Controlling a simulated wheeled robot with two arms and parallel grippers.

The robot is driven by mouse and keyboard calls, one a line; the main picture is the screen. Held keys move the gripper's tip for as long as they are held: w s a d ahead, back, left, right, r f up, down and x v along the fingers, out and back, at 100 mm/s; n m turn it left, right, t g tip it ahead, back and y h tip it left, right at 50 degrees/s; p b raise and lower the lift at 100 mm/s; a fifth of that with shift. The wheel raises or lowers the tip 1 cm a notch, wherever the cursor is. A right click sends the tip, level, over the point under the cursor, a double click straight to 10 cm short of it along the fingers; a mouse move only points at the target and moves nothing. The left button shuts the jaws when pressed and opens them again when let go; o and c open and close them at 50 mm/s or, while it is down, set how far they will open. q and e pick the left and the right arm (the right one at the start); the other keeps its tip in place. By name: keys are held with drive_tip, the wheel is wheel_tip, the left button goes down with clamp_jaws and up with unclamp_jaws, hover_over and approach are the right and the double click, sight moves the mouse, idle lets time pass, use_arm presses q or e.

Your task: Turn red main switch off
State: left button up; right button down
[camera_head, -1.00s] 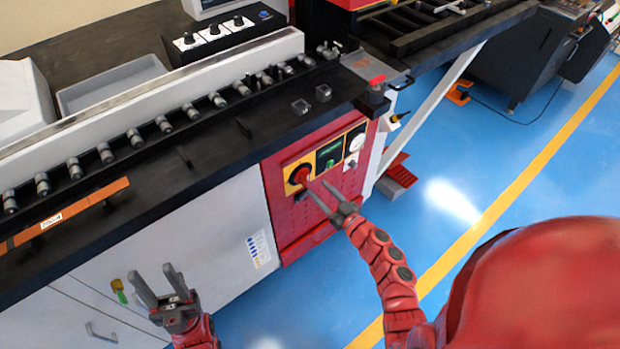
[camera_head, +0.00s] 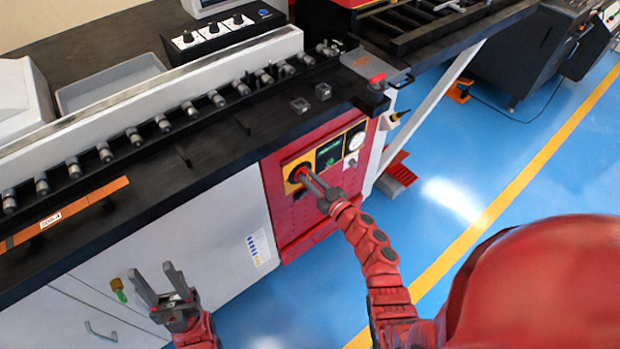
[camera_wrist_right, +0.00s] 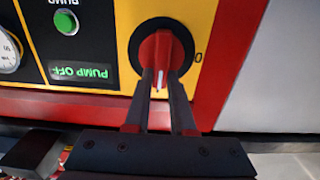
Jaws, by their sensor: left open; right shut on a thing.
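The red main switch (camera_head: 300,172) is a red rotary knob on a black disc with a yellow plate, on the red front panel of the machine. In the right wrist view the red knob (camera_wrist_right: 161,52) stands upright in the picture, its white mark toward the gripper, with a "0" at the right of the disc. My right gripper (camera_head: 308,176) is at the switch; in the wrist view its two fingers (camera_wrist_right: 160,78) are shut on the knob's lower part, one on each side. My left gripper (camera_head: 160,282) is open and empty, low in front of the white cabinet doors.
A green pump button (camera_wrist_right: 65,21) and a lit "PUMP OFF" label (camera_wrist_right: 80,71) are beside the switch. A gauge (camera_head: 356,141) is further right on the panel. A red mushroom button (camera_head: 377,80) stands on the corner above.

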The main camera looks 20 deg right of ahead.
sight(297, 179)
drive_tip(key=shift+a+n, duration=0.1)
drive_tip(key=shift+n, duration=0.2)
drive_tip(key=n+b, duration=0.4)
drive_tip(key=a+f+n+b, duration=0.1)
drive_tip(key=n+b, duration=0.2)
drive_tip(key=n, duration=0.2)
drive_tip(key=f+n+b, duration=0.1)
drive_tip(key=n+b, duration=0.3)
drive_tip(key=shift+s+a+b, duration=0.35)
drive_tip(key=shift+a+n+b, duration=0.1)
drive_tip(key=shift+n+b, duration=0.65)
drive_tip(key=shift+n, duration=0.25)
drive_tip(key=shift+f+n+b, duration=0.1)
drive_tip(key=shift+n+b, duration=1)
drive_tip(key=shift+n, duration=0.1)
drive_tip(key=c, duration=0.8)
unclamp_jaws()
